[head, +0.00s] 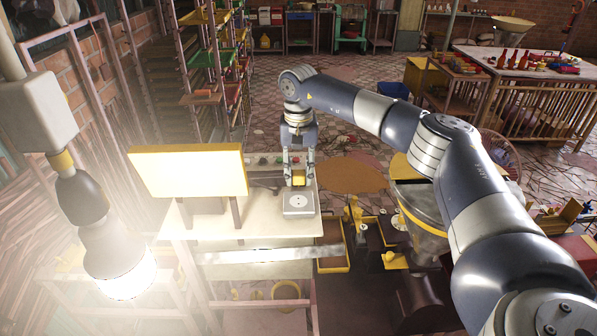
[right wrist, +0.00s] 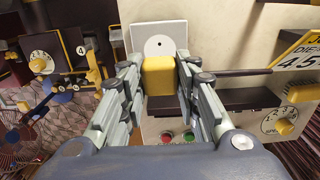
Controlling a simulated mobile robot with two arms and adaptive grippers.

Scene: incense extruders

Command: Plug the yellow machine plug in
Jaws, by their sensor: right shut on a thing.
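My right gripper (head: 299,170) points down over the cream machine top and is shut on the yellow plug (head: 299,181). In the right wrist view the blocky yellow plug (right wrist: 158,76) sits between both fingers of the gripper (right wrist: 159,78). A pale square socket plate (head: 299,204) with a small dark mark at its middle lies just in front of the plug. It also shows beyond the plug in the right wrist view (right wrist: 160,32). The plug appears apart from the plate's centre; its underside and any prongs are hidden. My left gripper is not in view.
A yellow-framed sign board (head: 190,172) stands left of the socket on the cream machine top (head: 215,222). A lit bulb (head: 120,265) hangs at the left. A metal hopper (head: 424,205) is at the right. Red and green buttons (right wrist: 178,137) sit on the machine panel.

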